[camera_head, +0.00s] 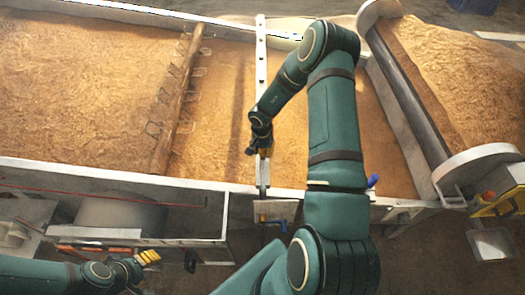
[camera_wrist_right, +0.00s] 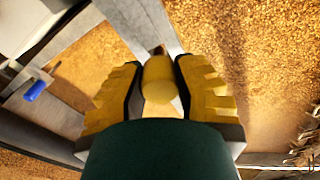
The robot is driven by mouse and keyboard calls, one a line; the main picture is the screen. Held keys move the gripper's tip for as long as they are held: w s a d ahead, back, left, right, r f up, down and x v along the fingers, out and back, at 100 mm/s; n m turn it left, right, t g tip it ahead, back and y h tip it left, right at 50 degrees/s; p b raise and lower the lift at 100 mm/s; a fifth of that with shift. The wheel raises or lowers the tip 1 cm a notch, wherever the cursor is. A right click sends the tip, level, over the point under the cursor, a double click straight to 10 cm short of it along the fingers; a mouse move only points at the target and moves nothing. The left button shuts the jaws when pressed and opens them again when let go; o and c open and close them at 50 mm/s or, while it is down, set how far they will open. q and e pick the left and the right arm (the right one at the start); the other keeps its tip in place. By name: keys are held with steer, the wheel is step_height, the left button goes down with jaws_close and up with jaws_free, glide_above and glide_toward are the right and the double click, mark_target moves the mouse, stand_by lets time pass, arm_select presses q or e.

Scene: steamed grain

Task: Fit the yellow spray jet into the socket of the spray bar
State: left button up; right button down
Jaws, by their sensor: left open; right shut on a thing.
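The yellow spray jet (camera_wrist_right: 158,84) sits between the fingers of my right gripper (camera_wrist_right: 157,92), which is shut on it. In the head view my right gripper (camera_head: 259,149) is over the pale spray bar (camera_head: 261,62), near its front part. The bar also shows in the wrist view (camera_wrist_right: 136,20), just beyond the jet. A small brown piece (camera_wrist_right: 160,50) shows at the jet's far end; I cannot tell whether it is the socket or whether the jet touches it. My left gripper (camera_head: 147,258) is open and empty at the lower left, away from the bar.
Grain beds (camera_head: 90,80) lie on both sides of the bar, inside a pale trough wall (camera_head: 120,176). A wooden beam with wire hooks (camera_head: 178,100) crosses the left bed. A large roller (camera_head: 405,80) stands at right. A blue handle (camera_head: 373,181) is beside my right arm.

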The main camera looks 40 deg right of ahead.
steer(key=shift+f+b, duration=0.25)
steer(key=shift+b, duration=0.2)
steer(key=shift+f+p, duration=0.65)
steer(key=shift+f, duration=0.1)
steer(key=c, duration=0.7)
jaws_free()
steer(key=shift+c, duration=0.2)
steer(key=r, duration=1.2)
steer(key=shift+s+a, duration=0.15)
steer(key=shift+a, duration=0.05)
steer(key=shift+f, duration=0.1)
